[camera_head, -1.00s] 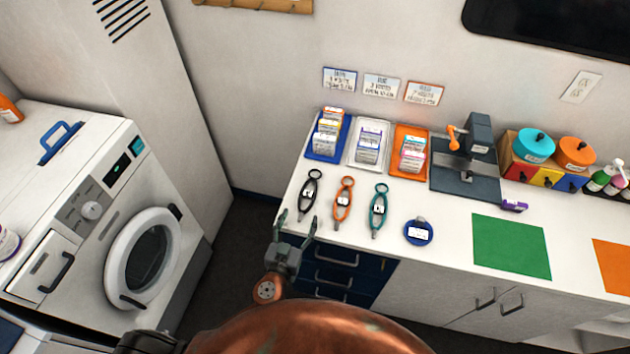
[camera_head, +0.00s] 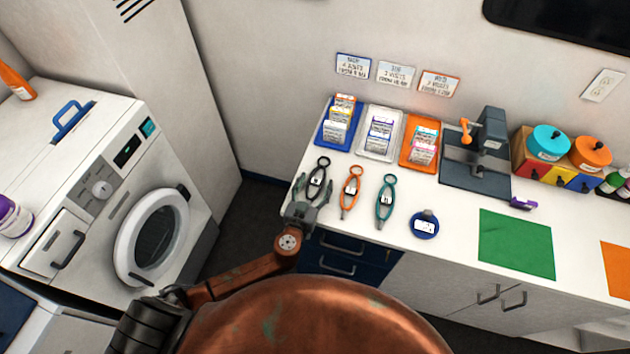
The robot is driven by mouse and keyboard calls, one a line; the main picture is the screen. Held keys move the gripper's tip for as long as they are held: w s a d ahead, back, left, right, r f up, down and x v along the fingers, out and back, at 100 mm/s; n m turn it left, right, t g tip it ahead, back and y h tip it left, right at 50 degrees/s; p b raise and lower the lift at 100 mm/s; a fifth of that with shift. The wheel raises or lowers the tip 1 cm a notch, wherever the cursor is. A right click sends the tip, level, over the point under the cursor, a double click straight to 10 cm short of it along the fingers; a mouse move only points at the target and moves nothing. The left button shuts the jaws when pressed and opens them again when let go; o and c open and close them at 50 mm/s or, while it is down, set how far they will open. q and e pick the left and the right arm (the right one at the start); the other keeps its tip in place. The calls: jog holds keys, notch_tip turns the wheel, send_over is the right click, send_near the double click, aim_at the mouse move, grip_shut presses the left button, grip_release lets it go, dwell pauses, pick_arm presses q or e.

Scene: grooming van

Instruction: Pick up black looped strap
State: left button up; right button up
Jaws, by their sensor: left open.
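The black looped strap (camera_head: 319,175) lies on the white counter at its left end, with a small white tag on it. My left gripper (camera_head: 314,188) is open and reaches over the counter's front edge at the strap's near end. Its fingers appear on either side of the strap's lower part, which is partly hidden. I cannot tell whether they touch it. An orange looped strap (camera_head: 351,190) and a teal looped strap (camera_head: 386,200) lie to the right. My right gripper is not in view.
A round blue tagged item (camera_head: 425,225) and a green mat (camera_head: 516,243) lie farther right on the counter. Blue (camera_head: 324,138), white (camera_head: 366,147) and orange (camera_head: 407,158) trays with cards stand behind the straps. A washing machine (camera_head: 100,190) stands at the left.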

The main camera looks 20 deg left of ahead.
aim_at(315, 184)
pick_arm(q)
jog(key=c, duration=1.3)
jog(key=shift+r, duration=0.2)
jog(key=shift+r, duration=0.3)
notch_tip(315, 184, up, 3)
jog(key=shift+s+f, duration=0.1)
jog(key=shift+f, duration=0.05)
jog(key=s+r, duration=0.2)
jog(key=r, duration=0.1)
jog(key=s+r+p, duration=0.1)
jog(key=s+r, duration=0.2)
jog(key=shift+s, duration=0.1)
jog(key=s+r, duration=0.1)
jog(key=s, duration=0.2)
jog(key=s+r, duration=0.1)
jog(key=s, duration=0.1)
jog(key=s+r, duration=0.1)
jog(key=s, duration=0.2)
jog(key=shift+s+a+r, duration=0.1)
jog(key=shift+s+r, duration=0.1)
jog(key=shift+s, duration=0.15)
